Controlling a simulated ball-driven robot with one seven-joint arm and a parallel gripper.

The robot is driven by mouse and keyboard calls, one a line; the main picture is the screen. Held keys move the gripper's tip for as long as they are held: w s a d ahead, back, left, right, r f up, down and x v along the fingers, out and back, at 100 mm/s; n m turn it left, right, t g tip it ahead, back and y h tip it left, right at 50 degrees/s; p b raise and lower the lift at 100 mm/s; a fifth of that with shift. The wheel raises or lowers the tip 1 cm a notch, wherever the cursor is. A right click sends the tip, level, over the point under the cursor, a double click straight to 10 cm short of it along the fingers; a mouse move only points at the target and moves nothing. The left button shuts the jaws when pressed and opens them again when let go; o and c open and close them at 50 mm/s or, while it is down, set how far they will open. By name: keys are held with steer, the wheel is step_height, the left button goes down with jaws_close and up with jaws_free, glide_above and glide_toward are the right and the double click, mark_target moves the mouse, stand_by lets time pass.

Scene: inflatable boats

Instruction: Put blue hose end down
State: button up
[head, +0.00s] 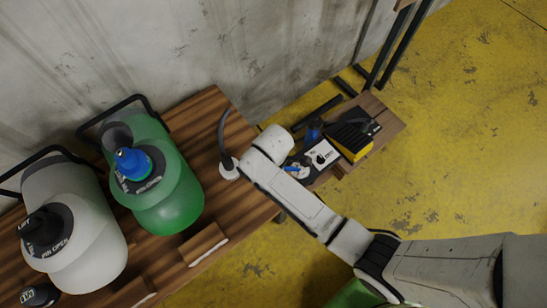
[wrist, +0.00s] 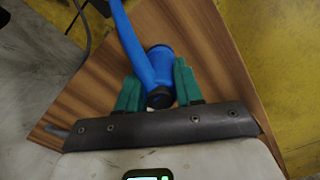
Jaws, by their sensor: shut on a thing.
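The blue hose end (wrist: 162,62) is between the green fingers of my gripper (wrist: 158,88) in the wrist view, and the gripper is shut on it. A blue length (wrist: 128,35) runs from it up to the top edge. A wooden surface (wrist: 215,70) shows beneath; I cannot tell whether the hose end touches it. In the head view my arm reaches toward the small wooden table (head: 388,124) at the back. A small blue patch (head: 313,130) shows there by the end of my arm, but the fingers cannot be made out.
A yellow and black box (head: 355,141) stands on the small table. The larger wooden table (head: 205,115) at left holds a green container (head: 172,195) with a blue cap and a white container (head: 85,245). A dark cable (head: 221,128) rises beside them. Yellow floor (head: 460,150) is open at right.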

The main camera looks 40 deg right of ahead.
steer(key=o, duration=1.1)
step_height(320, 180, up, 12)
steer(key=shift+r+p, duration=0.1)
steer(key=shift+p, duration=0.5)
steer(key=s+d+r+m, duration=0.1)
steer(key=s+d+m, duration=0.3)
steer(key=s+m, duration=0.2)
steer(key=s+d+r+m+t, duration=0.1)
steer(key=s+d+m, duration=0.2)
steer(key=s+m, duration=0.3)
steer(key=s, duration=0.4)
steer(key=shift+s+d+r, duration=0.2)
steer(key=shift+s+d, duration=0.05)
steer(key=shift+d, duration=0.15)
